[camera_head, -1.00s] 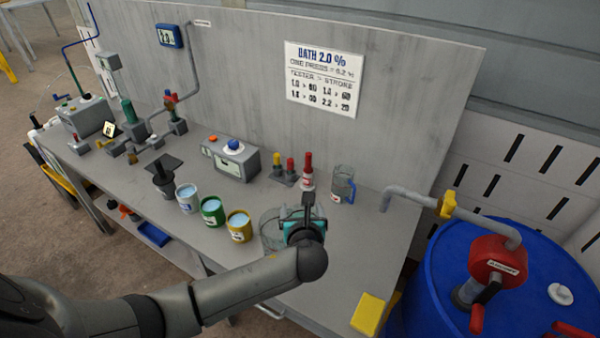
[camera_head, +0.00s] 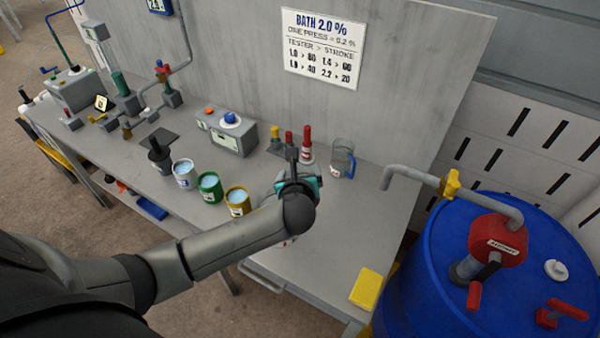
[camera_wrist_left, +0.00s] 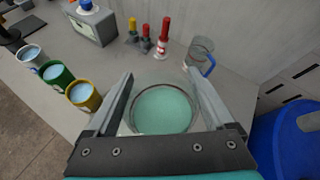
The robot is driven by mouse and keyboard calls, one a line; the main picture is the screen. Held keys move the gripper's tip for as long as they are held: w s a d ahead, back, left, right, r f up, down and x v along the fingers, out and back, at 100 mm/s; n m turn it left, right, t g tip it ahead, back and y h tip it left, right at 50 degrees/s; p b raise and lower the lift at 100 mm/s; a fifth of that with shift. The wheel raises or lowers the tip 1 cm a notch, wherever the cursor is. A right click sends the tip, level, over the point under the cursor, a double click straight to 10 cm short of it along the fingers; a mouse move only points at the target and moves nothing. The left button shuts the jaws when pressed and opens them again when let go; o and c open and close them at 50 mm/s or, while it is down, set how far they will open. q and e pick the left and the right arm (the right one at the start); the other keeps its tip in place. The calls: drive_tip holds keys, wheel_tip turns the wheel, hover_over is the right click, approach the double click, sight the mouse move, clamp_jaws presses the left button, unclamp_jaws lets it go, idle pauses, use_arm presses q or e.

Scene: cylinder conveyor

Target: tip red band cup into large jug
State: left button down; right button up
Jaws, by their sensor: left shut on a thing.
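A large clear round vessel (camera_wrist_left: 163,110), which I take for the large jug, holds pale green liquid. My left gripper (camera_wrist_left: 160,78) has its fingers on either side of it and is shut on it. In the head view the left gripper (camera_head: 296,185) and its wrist cover most of the vessel, leaving a little clear glass beside it. Cups with a white (camera_head: 184,174), a green (camera_head: 210,187) and a yellow (camera_head: 238,201) body stand in a row to the left, each with pale blue liquid. My right gripper is not in view.
A grey box with a blue button (camera_head: 228,130) is at the back. A yellow block (camera_head: 366,288) lies at the front right, near a blue drum (camera_head: 430,270).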

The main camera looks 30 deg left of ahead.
use_arm(q)
drive_tip(key=shift+a+f+n+h, duration=0.15)
drive_tip(key=shift+f+n+h, duration=0.25)
drive_tip(key=shift+a+r+n+h, duration=0.15)
drive_tip(key=shift+r+n+h, duration=0.15)
drive_tip(key=shift+n+h, duration=0.35)
drive_tip(key=shift+a+f+n+h, duration=0.2)
drive_tip(key=shift+f+n+h, duration=0.15)
drive_tip(key=shift+f+h, duration=0.2)
drive_tip(key=shift+a+r+n+h, duration=0.1)
drive_tip(key=shift+r+n+h, duration=0.2)
drive_tip(key=shift+n+h, duration=0.15)
drive_tip(key=n+h+b, duration=0.1)
drive_tip(key=a+f+n+t+h+b, duration=0.1)
drive_tip(key=n+h, duration=0.1)
drive_tip(key=a+f+n+t+h+b, duration=0.1)
drive_tip(key=n+h+b, duration=0.1)
drive_tip(key=shift+s+f, duration=0.15)
drive_tip(key=shift+f, duration=0.05)
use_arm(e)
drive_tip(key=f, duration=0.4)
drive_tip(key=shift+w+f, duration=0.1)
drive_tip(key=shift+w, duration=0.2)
